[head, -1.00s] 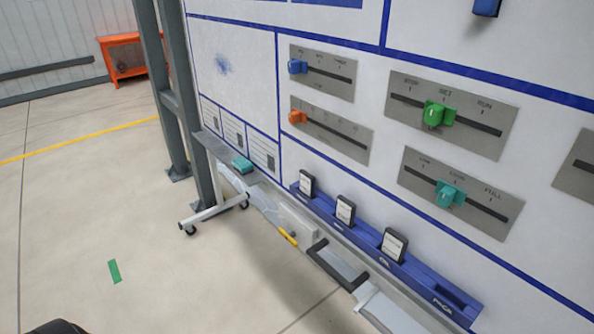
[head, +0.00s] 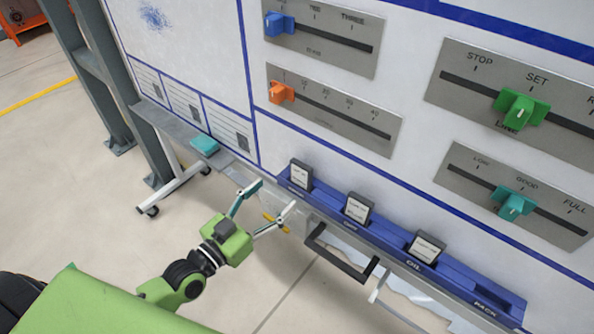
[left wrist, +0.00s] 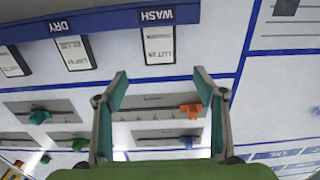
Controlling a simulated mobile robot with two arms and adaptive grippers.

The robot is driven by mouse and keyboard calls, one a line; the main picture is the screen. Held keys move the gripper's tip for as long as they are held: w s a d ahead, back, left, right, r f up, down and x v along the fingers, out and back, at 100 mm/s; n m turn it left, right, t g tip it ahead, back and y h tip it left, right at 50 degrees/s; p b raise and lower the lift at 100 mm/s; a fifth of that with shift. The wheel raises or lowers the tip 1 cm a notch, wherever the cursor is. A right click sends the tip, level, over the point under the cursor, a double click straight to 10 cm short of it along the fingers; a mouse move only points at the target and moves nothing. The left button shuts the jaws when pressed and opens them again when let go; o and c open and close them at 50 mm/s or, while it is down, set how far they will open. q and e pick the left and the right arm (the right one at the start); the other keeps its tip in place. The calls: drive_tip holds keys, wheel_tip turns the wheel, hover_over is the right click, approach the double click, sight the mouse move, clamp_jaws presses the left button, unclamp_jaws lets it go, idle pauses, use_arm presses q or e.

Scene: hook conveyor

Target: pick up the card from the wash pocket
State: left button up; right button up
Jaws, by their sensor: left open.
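The card (head: 300,174) in the wash pocket is dark-framed with a white label and stands upright in the leftmost pocket of the blue rack (head: 462,290). In the left wrist view, which is upside down, the same card (left wrist: 158,46) shows at the pocket marked WASH. My left gripper (head: 276,194) is open and empty, just left of and in front of the card, with a gap between them. In the left wrist view the open fingers (left wrist: 160,74) show with the card beyond their tips. My right gripper is not in view.
Cards stand in the dry pocket (head: 358,208) and oil pocket (head: 427,246); the PACK pocket looks empty. A black handle (head: 340,262) sticks out below the rack. A teal block (head: 204,145) lies on the grey ledge at left. Sliders are on the board above.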

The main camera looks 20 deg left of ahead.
sight(299, 173)
use_arm(q)
drive_tip(key=p+x, duration=0.1)
drive_tip(key=x, duration=0.4)
drive_tip(key=shift+w+d, duration=0.15)
drive_tip(key=shift+w, duration=0.2)
drive_tip(key=shift+w+d, duration=0.1)
drive_tip(key=shift+w, duration=0.3)
drive_tip(key=shift+w+d, duration=0.1)
drive_tip(key=shift+w, duration=0.15)
drive_tip(key=x, duration=0.1)
drive_tip(key=p+x, duration=0.1)
drive_tip(key=x, duration=0.2)
drive_tip(key=shift+w+d+f, duration=0.1)
drive_tip(key=shift+w+f, duration=0.15)
drive_tip(key=shift+f, duration=0.1)
drive_tip(key=shift+c, duration=0.7)
drive_tip(key=c, duration=1.1)
drive_tip(key=shift+o, duration=0.2)
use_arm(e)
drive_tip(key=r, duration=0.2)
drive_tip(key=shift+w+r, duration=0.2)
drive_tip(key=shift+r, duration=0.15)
